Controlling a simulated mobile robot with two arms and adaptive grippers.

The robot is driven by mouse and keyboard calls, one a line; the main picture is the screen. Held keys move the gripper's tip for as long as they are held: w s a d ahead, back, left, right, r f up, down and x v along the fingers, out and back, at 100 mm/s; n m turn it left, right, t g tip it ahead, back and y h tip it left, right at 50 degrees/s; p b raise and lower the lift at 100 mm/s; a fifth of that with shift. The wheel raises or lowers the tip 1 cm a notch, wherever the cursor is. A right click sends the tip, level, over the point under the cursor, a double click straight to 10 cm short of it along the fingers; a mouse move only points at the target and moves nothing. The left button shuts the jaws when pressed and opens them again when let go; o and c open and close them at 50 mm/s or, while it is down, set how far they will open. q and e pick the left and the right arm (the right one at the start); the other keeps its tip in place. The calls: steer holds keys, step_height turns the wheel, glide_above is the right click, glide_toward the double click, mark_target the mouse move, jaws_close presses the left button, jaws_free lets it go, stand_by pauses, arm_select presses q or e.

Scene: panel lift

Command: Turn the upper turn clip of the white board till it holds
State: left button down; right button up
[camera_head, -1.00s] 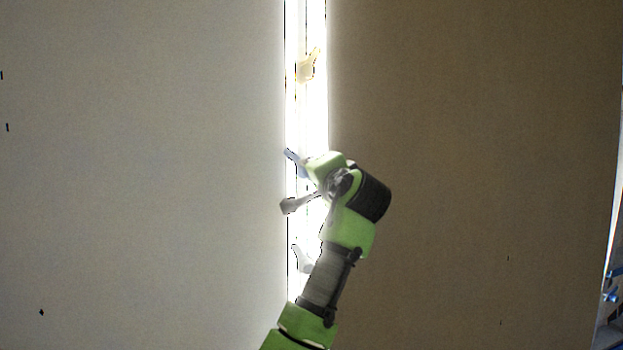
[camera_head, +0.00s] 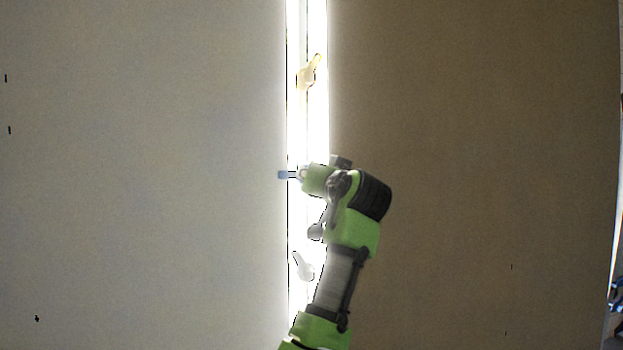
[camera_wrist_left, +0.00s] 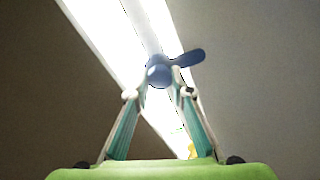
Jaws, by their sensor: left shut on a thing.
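A blue turn clip (camera_head: 284,175) sits on the bright strip between the pale panel (camera_head: 140,180) and the brown panel (camera_head: 470,180). Its lever points level to the left, with its tip over the pale panel's edge. My left gripper (camera_head: 303,175) is at this clip and hides its hub. In the left wrist view, the two fingers are shut on the blue clip's round hub (camera_wrist_left: 158,75), and the lever sticks out to the right. My right gripper is not in view.
A yellow clip (camera_head: 308,74) is higher on the strip, its lever tilted up to the right. A whitish clip (camera_head: 303,266) is lower, close to my arm. Both panels are broad and clear of objects.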

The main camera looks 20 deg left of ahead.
arm_select(q)
steer(key=shift+f+n, duration=0.3)
steer(key=shift+f, duration=0.1)
steer(key=c, duration=2.1)
jaws_free()
steer(key=shift+r, duration=0.15)
steer(key=shift+s+d+r, duration=0.1)
steer(key=v, duration=0.7)
steer(key=shift+s+d, duration=0.1)
